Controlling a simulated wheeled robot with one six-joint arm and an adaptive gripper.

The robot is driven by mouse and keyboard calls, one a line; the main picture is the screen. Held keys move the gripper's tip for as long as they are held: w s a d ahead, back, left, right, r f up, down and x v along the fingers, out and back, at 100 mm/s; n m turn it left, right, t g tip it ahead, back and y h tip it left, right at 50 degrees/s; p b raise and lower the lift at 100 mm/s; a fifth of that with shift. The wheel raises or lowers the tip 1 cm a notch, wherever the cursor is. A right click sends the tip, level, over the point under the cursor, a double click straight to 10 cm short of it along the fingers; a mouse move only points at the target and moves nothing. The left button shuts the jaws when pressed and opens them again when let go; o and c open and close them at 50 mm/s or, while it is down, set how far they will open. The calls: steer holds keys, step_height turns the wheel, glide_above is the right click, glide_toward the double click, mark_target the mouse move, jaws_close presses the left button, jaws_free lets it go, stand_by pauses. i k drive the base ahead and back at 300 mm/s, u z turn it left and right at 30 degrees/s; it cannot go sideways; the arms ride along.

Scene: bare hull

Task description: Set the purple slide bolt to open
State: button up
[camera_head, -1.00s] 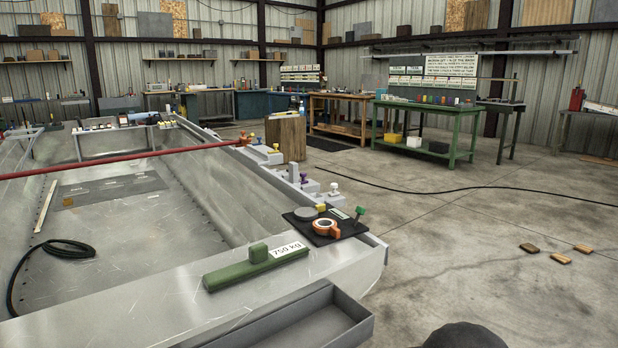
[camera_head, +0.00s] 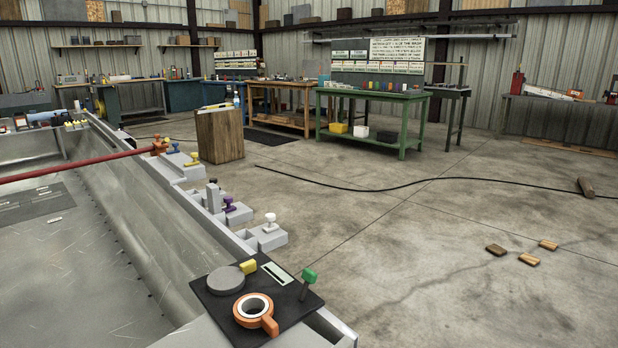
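The purple slide bolt (camera_head: 229,204) sits on the grey gunwale along the right side of the metal hull, left of the picture's middle. It has a dark purple knob on a small grey block. I cannot tell from here whether it is open or shut. A white-knobbed fitting (camera_head: 270,222) stands just in front of it to the right, and a grey upright block just behind it to the left. My gripper is not in view.
A black board (camera_head: 225,300) with an orange ring clamp (camera_head: 256,312), a grey disc and a green-handled lever (camera_head: 309,276) lies on the hull's near corner. A wooden block (camera_head: 219,135) stands behind. A black cable crosses the open floor at right.

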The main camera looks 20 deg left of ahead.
mark_target(227, 200)
steer(key=z, duration=0.15)
steer(key=i, duration=1.65)
steer(key=u, duration=0.85)
steer(key=i, duration=1)
steer(key=u, duration=1)
